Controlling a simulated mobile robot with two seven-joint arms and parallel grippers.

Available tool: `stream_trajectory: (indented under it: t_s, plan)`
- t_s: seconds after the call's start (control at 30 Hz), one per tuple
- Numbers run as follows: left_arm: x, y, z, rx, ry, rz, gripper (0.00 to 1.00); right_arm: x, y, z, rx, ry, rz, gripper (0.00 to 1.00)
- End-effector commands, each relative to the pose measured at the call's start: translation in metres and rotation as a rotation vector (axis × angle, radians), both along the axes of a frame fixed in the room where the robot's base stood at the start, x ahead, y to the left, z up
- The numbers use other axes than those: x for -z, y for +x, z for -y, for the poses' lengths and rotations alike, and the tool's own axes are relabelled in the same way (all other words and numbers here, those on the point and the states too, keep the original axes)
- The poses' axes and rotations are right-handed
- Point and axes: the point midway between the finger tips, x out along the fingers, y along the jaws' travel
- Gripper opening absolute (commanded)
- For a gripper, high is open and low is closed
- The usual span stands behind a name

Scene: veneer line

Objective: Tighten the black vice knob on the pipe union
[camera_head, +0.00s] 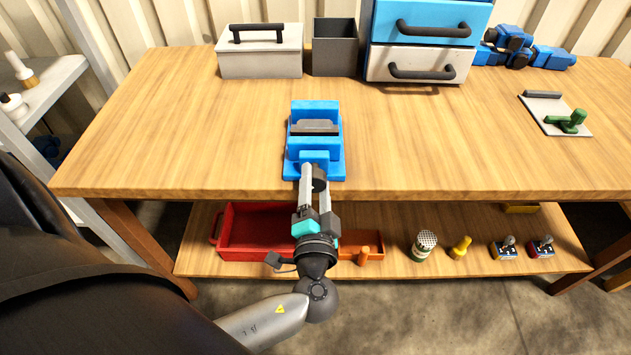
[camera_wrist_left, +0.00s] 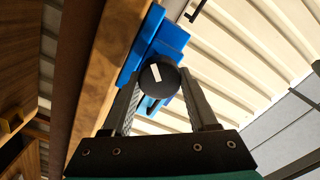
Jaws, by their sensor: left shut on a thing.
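The blue vice (camera_head: 316,168) stands near the front edge of the wooden workbench. A grey piece (camera_head: 315,127), apparently the pipe union, lies between its jaws. The round black vice knob (camera_head: 320,184) faces the front of the bench. In the left wrist view the knob (camera_wrist_left: 160,76) shows a white mark, slanted, with the blue vice (camera_wrist_left: 160,45) behind it. My left gripper (camera_head: 314,184) is shut on the knob, one finger on each side. The fingers partly hide the knob in the head view. My right gripper is not in view.
A grey toolbox (camera_head: 260,63), a dark open bin (camera_head: 335,50) and a drawer unit (camera_head: 420,55) stand at the back. A plate with a green clamp (camera_head: 567,122) lies right. The lower shelf holds a red tray (camera_head: 228,235). The benchtop beside the vice is clear.

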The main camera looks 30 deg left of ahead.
Motion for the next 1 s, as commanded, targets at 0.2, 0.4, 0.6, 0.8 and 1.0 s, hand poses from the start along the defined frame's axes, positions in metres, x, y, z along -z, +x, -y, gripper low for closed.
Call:
stream_trajectory:
  t_s: [0.2,0.4,0.6,0.8,1.0]
  plan:
    - [-0.0022,0.0012,-0.0008,0.0,0.023,-0.007,0.03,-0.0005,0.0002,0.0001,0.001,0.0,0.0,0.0]
    - [-0.0023,0.0013,-0.0007,0.0,0.023,-0.006,0.03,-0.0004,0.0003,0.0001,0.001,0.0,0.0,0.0]
    - [-0.0021,0.0012,-0.0007,0.0,0.022,-0.006,0.69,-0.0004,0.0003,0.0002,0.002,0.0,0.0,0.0]
    - [-0.0011,0.0006,-0.0003,0.0,0.021,-0.008,0.89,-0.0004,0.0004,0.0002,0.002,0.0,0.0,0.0]
    - [-0.0006,0.0005,-0.0002,0.0,0.019,-0.01,0.89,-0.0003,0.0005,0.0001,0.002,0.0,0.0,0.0]
